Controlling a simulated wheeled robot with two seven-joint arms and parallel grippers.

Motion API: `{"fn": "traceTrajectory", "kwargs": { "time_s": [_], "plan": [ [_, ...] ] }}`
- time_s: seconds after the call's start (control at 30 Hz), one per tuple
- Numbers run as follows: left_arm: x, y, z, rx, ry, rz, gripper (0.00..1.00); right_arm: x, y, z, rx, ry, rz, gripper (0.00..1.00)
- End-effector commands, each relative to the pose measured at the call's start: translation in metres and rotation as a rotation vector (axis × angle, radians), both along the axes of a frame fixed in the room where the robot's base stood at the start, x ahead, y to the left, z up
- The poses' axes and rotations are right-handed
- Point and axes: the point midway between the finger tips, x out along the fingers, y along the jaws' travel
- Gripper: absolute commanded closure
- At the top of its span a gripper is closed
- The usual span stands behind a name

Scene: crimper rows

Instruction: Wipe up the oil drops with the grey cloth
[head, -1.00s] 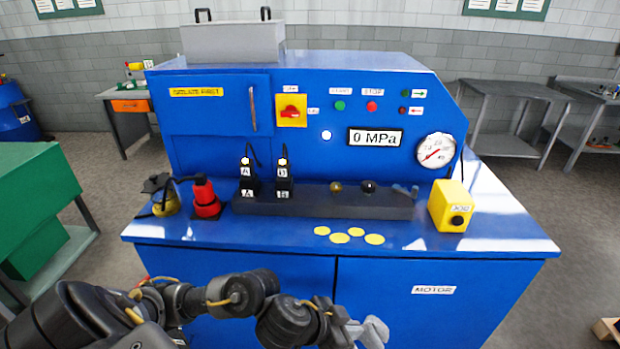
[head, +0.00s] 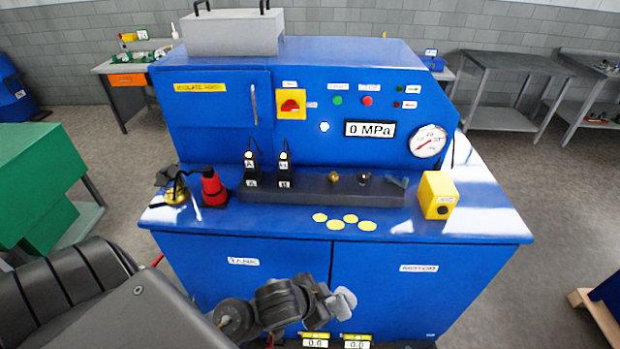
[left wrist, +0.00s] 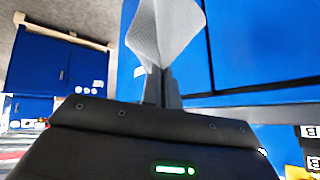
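The oil drops (head: 336,225) are several flat yellow spots close together on the blue machine's worktop, near its front edge. My left gripper (head: 322,300) is below and in front of that edge, apart from the drops. It is shut on the grey cloth (head: 343,299), a small crumpled pale piece. In the left wrist view the cloth (left wrist: 166,32) fans out from between the closed fingers of the gripper (left wrist: 161,86). My right gripper is not in view.
A dark block (head: 320,190) with fittings stands behind the drops. A yellow box (head: 438,195) is to their right; a red-and-black bottle (head: 213,187) and a brass-coloured can (head: 176,192) are to their left. The worktop around the drops is clear.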

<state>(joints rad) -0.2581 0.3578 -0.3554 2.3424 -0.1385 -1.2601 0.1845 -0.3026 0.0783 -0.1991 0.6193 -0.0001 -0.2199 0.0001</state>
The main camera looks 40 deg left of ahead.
Motion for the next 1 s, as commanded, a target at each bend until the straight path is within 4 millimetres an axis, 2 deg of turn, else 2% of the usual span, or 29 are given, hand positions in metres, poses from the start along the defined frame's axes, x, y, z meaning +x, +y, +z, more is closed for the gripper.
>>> {"fn": "traceTrajectory", "kwargs": {
  "time_s": [0.17, 0.4, 0.57, 0.67, 0.77, 1.0],
  "plan": [
    [0.046, -0.023, 0.02, 0.01, -0.15, -0.155, 1.0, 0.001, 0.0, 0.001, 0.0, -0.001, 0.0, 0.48],
    [0.111, -0.061, 0.054, 0.02, -0.357, -0.504, 1.0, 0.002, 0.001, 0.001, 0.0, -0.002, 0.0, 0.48],
    [0.138, -0.058, 0.066, 0.032, -0.377, -0.735, 1.0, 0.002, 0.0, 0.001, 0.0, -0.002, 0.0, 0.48],
    [0.151, -0.038, 0.072, 0.039, -0.335, -0.846, 1.0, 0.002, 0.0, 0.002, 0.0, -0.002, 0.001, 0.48],
    [0.161, -0.005, 0.082, 0.041, -0.258, -0.92, 1.0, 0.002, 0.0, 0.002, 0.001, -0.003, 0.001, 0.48],
    [0.168, 0.094, 0.123, -0.007, -0.025, -0.936, 1.0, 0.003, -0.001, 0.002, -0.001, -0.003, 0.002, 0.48]
  ]
}}
